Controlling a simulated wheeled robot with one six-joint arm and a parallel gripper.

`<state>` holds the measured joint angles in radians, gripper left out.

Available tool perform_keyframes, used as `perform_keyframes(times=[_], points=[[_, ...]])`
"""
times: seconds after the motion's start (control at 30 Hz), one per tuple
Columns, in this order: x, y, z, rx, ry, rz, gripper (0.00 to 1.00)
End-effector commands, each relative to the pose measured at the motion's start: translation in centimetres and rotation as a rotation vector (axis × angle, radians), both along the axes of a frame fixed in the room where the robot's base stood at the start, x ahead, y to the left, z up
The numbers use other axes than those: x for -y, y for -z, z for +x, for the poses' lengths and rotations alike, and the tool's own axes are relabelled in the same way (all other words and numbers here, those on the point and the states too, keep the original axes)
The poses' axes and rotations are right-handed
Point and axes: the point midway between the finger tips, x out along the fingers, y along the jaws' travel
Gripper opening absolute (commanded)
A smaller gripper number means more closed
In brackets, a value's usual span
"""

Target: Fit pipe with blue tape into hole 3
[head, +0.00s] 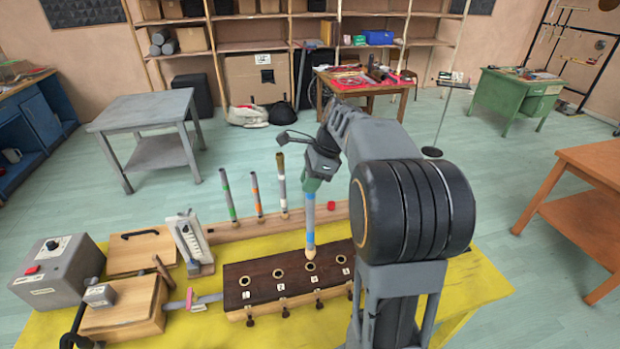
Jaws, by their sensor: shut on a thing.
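My gripper (312,184) is shut on the upper part of the pipe with blue tape (310,218). The pipe hangs close to upright, with its pale lower end just above or at the far rim of hole 3 (309,267). I cannot tell whether the end touches the block. The dark wooden block (262,270) has a row of round holes with small number tags in front. The opening of hole 3 shows in front of the pipe's end, so the pipe does not appear to be inside it.
Several other pipes, one with green tape (229,198) and one with orange tape (256,194), stand in a wooden rack (240,231) behind the block. A small red object (331,205) is on the rack. A grey box (58,272) and a gauge (188,243) stand left.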

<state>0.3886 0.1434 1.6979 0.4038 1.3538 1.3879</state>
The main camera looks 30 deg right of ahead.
Motion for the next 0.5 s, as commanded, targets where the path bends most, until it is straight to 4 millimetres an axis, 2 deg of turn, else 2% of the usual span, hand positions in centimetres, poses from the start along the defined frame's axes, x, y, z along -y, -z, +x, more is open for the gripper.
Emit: perform_keyframes(times=[0.2, 0.5], points=[[0.0, 2.3, 0.0, -0.001, 0.000, 0.000, 0.00], [0.0, 3.6, 0.0, 0.001, -0.001, 0.000, 0.00]])
